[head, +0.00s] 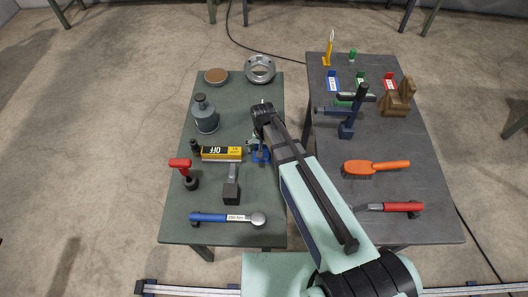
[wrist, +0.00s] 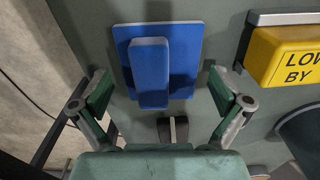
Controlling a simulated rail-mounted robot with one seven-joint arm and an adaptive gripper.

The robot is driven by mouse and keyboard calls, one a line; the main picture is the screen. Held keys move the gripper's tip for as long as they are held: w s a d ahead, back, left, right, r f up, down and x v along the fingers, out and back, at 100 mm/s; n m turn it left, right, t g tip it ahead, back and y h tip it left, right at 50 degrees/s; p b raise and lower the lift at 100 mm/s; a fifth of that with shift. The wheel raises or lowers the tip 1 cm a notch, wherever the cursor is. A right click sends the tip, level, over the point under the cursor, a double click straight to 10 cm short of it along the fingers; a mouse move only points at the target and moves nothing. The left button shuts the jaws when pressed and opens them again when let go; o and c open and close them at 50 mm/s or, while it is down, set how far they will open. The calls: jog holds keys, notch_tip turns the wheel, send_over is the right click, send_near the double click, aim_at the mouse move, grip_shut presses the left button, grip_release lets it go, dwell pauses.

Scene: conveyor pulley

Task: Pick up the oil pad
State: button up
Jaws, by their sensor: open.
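My gripper (wrist: 160,90) is open and empty, with one green-padded finger at each side in the wrist view. Ahead of the fingers is a blue plate (wrist: 187,55) with a raised blue block (wrist: 149,72) on it; I see no contact with the fingers. In the head view my gripper (head: 259,141) is over the green-grey left table, with the blue piece (head: 261,157) partly hidden beneath it. A round pad with a brown top (head: 216,76) lies at that table's far left corner. It looks most like the oil pad, though I cannot be sure.
The right table (head: 430,190) holds brushes and tools.

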aim_at(263, 149)
jog(key=c, duration=1.5)
jog(key=shift+s, duration=0.1)
jog(key=shift+c, duration=0.7)
jog(key=shift+f, duration=0.1)
jog(key=shift+r, duration=0.35)
jog(key=shift+c, duration=1.1)
notch_tip(263, 149, up, 20)
jog(key=shift+f+b, duration=0.25)
jog(key=shift+b, duration=0.9)
grip_shut()
